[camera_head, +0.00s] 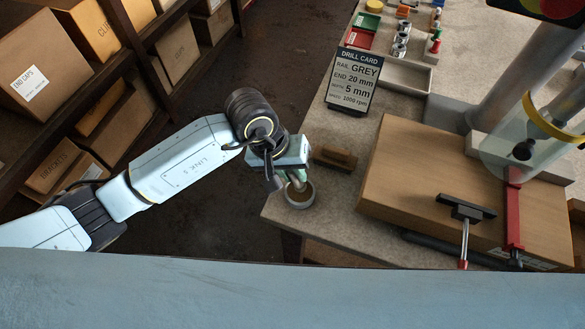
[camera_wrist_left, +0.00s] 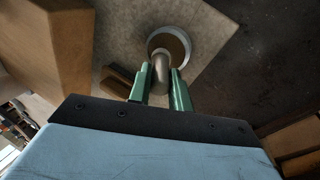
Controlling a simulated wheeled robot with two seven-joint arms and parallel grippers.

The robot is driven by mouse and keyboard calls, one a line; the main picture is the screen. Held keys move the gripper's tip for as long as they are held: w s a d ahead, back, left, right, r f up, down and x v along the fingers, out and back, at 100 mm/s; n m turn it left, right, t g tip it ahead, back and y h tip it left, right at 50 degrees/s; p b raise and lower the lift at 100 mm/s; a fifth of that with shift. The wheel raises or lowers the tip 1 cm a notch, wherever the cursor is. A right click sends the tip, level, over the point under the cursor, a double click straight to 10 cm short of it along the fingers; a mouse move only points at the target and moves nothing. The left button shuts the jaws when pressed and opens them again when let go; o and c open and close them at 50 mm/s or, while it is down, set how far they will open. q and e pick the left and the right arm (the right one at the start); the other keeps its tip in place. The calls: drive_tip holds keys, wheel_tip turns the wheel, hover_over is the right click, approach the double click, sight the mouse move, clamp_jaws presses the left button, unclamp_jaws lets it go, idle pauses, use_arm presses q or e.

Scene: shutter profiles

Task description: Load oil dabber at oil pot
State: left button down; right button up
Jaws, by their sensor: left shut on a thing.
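The oil pot (camera_head: 300,202) is a small round pot with a pale rim and brown inside, at the near left corner of the bench. It also shows in the left wrist view (camera_wrist_left: 184,40). My left gripper (camera_head: 291,176) is above the pot, with its green fingers shut on the oil dabber (camera_wrist_left: 161,68), a pale grey rounded stick. The dabber's lower end overlaps the pot's opening in both views. I cannot tell whether its tip touches the oil; the tip is hidden. My right gripper is not in view.
A brown wooden block (camera_head: 336,157) lies beside the pot. The drill card (camera_head: 353,80) stands further back. Shelves with boxes (camera_head: 38,70) line the left; dark floor lies between.

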use_arm(q)
drive_tip(key=shift+f+b, duration=0.5)
drive_tip(key=shift+b, duration=0.1)
idle(1.0)
drive_tip(key=shift+s+f+b, duration=0.15)
drive_tip(key=shift+f+b, duration=0.05)
drive_tip(key=shift+b, duration=0.25)
idle(1.7)
drive_tip(key=shift+r+p, duration=1.45)
drive_tip(key=shift+r, duration=2.2)
